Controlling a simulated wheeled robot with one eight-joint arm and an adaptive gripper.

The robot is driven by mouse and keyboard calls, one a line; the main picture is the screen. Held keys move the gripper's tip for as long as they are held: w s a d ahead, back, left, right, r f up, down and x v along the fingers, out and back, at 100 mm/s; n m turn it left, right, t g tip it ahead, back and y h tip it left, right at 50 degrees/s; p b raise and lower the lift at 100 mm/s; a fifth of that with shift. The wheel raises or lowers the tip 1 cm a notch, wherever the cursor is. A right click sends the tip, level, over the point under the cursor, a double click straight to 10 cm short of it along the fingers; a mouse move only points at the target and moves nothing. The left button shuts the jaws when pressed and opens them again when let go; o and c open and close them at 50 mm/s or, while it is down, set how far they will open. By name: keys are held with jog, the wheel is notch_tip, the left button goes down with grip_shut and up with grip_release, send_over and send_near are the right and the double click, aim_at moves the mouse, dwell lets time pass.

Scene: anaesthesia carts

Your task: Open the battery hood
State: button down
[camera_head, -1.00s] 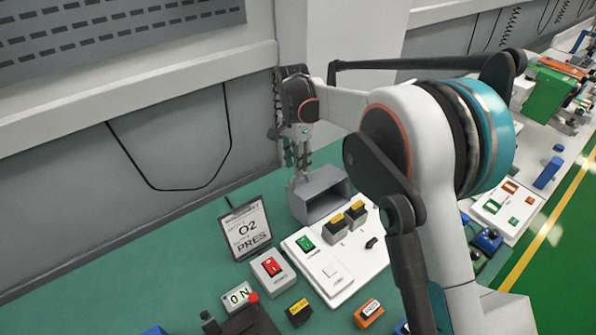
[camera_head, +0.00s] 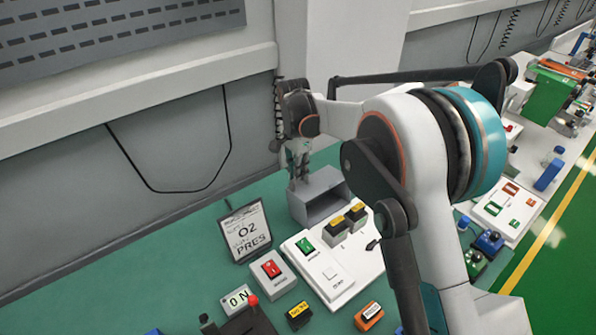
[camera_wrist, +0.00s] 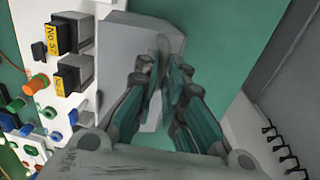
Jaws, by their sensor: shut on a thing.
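The grey battery hood (camera_head: 318,205) is a box with an open, dark front, standing at the back of the green bench beside the white switch panel. My gripper (camera_head: 298,181) points down at its upper back left side. In the wrist view the hood (camera_wrist: 120,45) is a pale grey shape beyond my gripper (camera_wrist: 167,62). The teal-grey fingers are close together, shut on a thin grey part at the hood's edge. The fingers cover the exact contact.
The white panel (camera_head: 335,283) carries a green switch and two yellow-labelled blocks. An O2 PRES sign (camera_head: 246,232) and a red switch box (camera_head: 272,270) stand to the left. The grey wall (camera_head: 170,170) is close behind.

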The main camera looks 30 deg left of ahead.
aim_at(310, 194)
jog(key=shift+s+d+r+t+y, duration=0.15)
jog(key=shift+s+d+r+y, duration=0.15)
jog(key=shift+d, duration=0.25)
jog(key=shift+s+d+r+t+y, duration=0.15)
jog(key=shift+s+d+r+y, duration=0.05)
jog(key=shift+d+r+y, duration=0.25)
jog(key=shift+s+d+r+t+y+b, duration=0.1)
jog(key=shift+s+d+r+t+y, duration=0.2)
jog(key=shift+d, duration=0.25)
jog(key=shift+s+d+r+t+y+b, duration=0.15)
jog(key=shift+s+d+y, duration=0.1)
jog(key=shift+d+y, duration=0.25)
jog(key=shift+s+d+r+t+y+b, duration=0.1)
jog(key=shift+s+d+t+y, duration=0.2)
jog(key=shift+d, duration=0.35)
jog(key=c, duration=1.7)
grip_release()
jog(key=v, duration=1.2)
jog(key=shift+w, duration=0.15)
